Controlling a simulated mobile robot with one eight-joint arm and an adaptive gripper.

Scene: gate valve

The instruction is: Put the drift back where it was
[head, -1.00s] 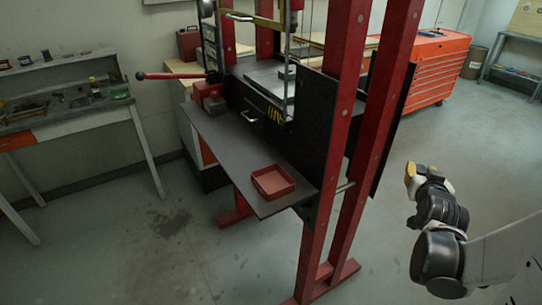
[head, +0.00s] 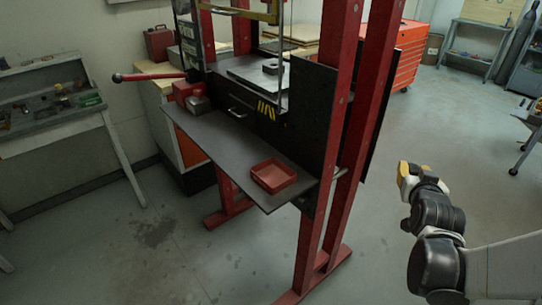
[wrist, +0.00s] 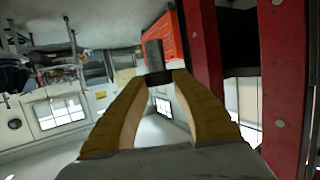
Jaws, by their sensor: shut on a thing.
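My gripper (wrist: 158,79), with yellow fingers, is shut on the drift (wrist: 153,56), a short grey cylinder with a dark part between the fingertips. In the head view my gripper (head: 404,170) is at the right, out over the floor and apart from the red press frame (head: 354,110). The drift cannot be made out in the head view. The press has a dark side shelf (head: 215,140) with a red open tray (head: 273,176) at its near end. The tray looks empty.
A small block (head: 270,66) sits on the press bed. A red lever (head: 150,77) sticks out left of the press. A workbench (head: 50,115) stands at the left and an orange tool cabinet (head: 408,55) behind. The red posts stand between my gripper and the shelf. The floor (head: 110,250) in front is clear.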

